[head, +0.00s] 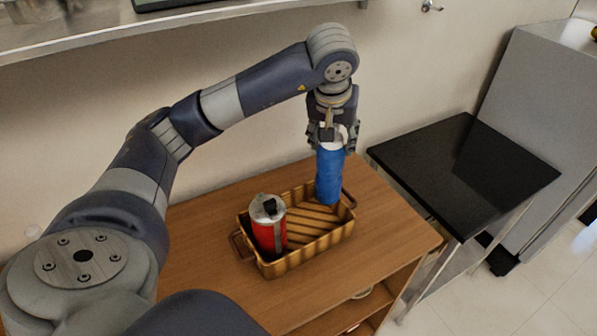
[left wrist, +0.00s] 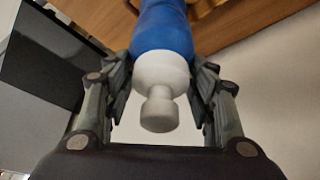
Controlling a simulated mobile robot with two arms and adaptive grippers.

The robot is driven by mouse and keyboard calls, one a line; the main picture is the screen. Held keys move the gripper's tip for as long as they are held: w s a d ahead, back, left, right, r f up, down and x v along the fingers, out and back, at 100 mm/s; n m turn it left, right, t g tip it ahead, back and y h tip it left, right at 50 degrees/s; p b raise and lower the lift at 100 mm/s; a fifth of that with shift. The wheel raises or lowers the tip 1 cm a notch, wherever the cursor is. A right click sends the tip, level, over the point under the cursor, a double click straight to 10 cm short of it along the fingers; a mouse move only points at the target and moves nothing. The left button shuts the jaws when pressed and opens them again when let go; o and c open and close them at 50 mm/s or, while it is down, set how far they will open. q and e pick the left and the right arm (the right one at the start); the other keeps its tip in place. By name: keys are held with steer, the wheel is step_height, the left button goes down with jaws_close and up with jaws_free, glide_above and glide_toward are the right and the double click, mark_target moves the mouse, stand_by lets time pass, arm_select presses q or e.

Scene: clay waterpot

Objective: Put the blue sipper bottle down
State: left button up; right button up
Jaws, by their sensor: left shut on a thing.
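The blue sipper bottle (head: 329,174) has a blue body and a white cap. It hangs upright, cap up, from my left gripper (head: 328,135), which is shut on its white top. The bottle's lower end is at the right part of the brown ribbed basket (head: 305,245); I cannot tell whether it touches the basket floor. In the left wrist view the bottle's white cap (left wrist: 160,85) sits between the two fingers of my left gripper (left wrist: 160,95). My right gripper is not in view.
A red bottle with a grey lid (head: 268,225) stands in the left part of the basket. The basket sits on a wooden table (head: 385,235). A black-topped side table (head: 465,170) stands to the right, with a grey cabinet (head: 540,100) beyond. A shelf (head: 180,22) runs above.

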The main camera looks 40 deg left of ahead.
mark_target(327, 171)
arm_select(q)
steer(key=shift+s+a, duration=0.1)
steer(key=shift+a, duration=0.25)
step_height(327, 171, down, 5)
steer(key=shift+p, duration=0.8)
step_height(327, 171, down, 4)
steer(key=shift+r+p, duration=0.15)
steer(key=shift+p, duration=0.45)
steer(key=shift+f, duration=0.8)
steer(key=o, duration=1.6)
steer(key=shift+o, duration=0.5)
steer(key=shift+r, duration=0.1)
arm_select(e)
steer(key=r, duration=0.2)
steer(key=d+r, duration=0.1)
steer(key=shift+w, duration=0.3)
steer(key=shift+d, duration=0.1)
